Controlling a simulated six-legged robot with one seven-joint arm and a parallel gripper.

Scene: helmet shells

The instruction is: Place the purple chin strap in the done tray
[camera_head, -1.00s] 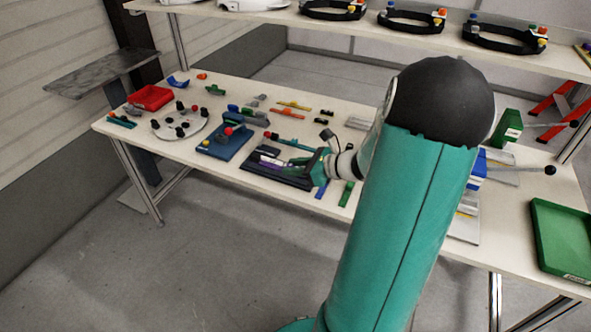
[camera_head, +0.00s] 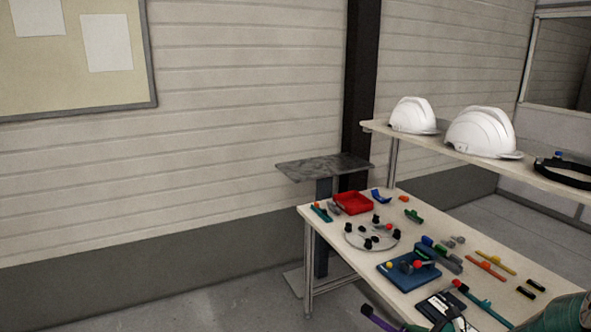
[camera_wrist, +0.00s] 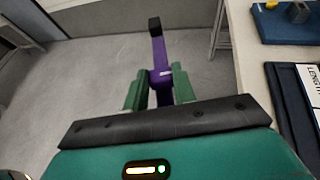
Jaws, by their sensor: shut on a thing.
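The purple chin strap (camera_wrist: 160,60) with a dark end is between the two green fingers of my gripper (camera_wrist: 158,88) in the wrist view. The gripper is shut on it, and the strap points away from the gripper over the grey floor. In the head view the purple strap (camera_head: 382,319) shows at the bottom edge, in front of the table's near side. I cannot tell which tray is the done tray; a green tray seen earlier at the far right is out of view now.
The table (camera_head: 325,223) carries a red tray (camera_head: 353,203), a round plate with black knobs (camera_head: 372,237), a blue fixture (camera_head: 408,272) and several small parts. White helmets (camera_head: 480,132) stand on the shelf above. A grey stand (camera_head: 325,167) is behind. Floor in front is clear.

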